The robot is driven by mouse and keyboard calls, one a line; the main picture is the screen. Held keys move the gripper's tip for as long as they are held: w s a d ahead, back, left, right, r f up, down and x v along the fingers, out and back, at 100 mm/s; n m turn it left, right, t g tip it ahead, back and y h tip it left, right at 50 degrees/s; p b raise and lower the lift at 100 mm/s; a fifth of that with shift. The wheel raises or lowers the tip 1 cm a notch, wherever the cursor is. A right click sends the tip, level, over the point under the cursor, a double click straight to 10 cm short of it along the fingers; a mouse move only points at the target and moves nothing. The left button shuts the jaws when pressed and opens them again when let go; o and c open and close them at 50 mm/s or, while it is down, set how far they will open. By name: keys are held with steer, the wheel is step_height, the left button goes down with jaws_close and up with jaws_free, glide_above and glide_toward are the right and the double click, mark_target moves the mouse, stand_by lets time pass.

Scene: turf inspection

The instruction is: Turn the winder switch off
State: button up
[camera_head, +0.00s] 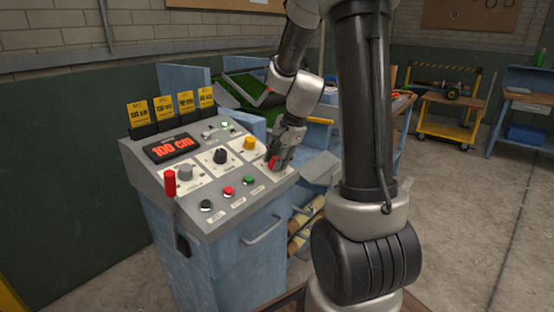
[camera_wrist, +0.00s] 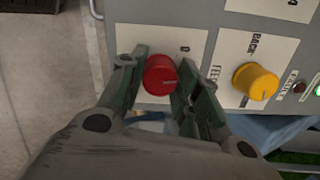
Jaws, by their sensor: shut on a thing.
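The sloped grey control panel (camera_head: 140,160) stands in front of me on a blue cabinet. At its right end is a round red knob (camera_head: 273,162), on a white plate with a "0" mark above it in the wrist view (camera_wrist: 160,74). My gripper (camera_head: 278,155) reaches down to this knob. In the wrist view its two fingers (camera_wrist: 160,84) stand on either side of the knob and are shut on it. A thin mark shows on the knob's face. The fingers hide part of the plate, including any other marking. A yellow knob (camera_wrist: 255,82) labelled BACK and FEED is beside it.
The panel also holds a display reading 100 cm (camera_head: 172,147), a black knob (camera_head: 220,156), a grey knob (camera_head: 185,172), several push buttons and a red-handled lever (camera_head: 170,183). A yellow cart (camera_head: 446,115) stands at the back right. Floor at right is clear.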

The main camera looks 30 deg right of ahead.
steer(key=n, duration=0.3)
steer(key=shift+n, duration=2.3)
steer(key=shift+g, duration=0.3)
steer(key=o, duration=1)
steer(key=v, duration=1.2)
steer(key=shift+a, duration=0.15)
